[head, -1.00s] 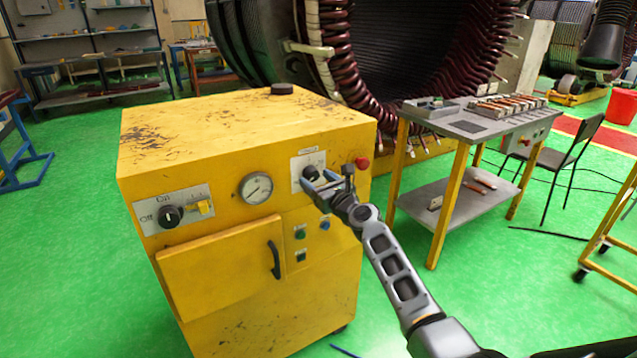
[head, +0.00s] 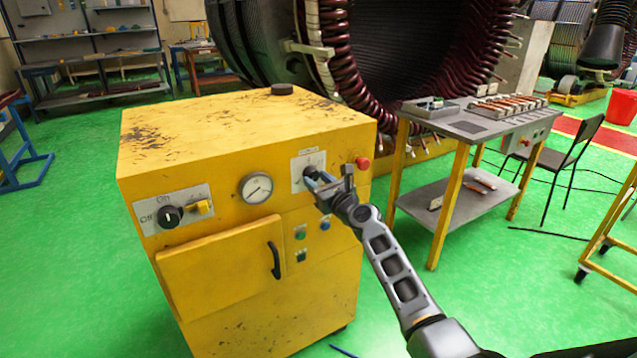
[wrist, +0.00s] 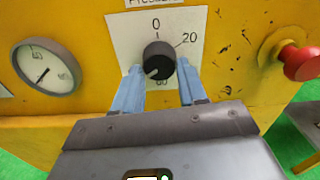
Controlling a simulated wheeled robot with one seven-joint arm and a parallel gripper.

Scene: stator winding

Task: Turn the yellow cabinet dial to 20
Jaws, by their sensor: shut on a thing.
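The yellow cabinet (head: 230,130) stands in front of me. Its black dial (wrist: 158,56) sits on a white plate (wrist: 188,24) in the wrist view, with 0 printed above it and 20 at its upper right. A further number below the dial is partly hidden. My gripper (wrist: 160,68) is shut on the dial, with one blue finger at each side. In the head view the gripper (head: 315,182) reaches the cabinet's front, and the dial (head: 309,170) is partly covered.
A red button (wrist: 301,63) is right of the dial, and a round gauge (wrist: 47,67) is left of it. A grey table (head: 470,120) stands right of the cabinet.

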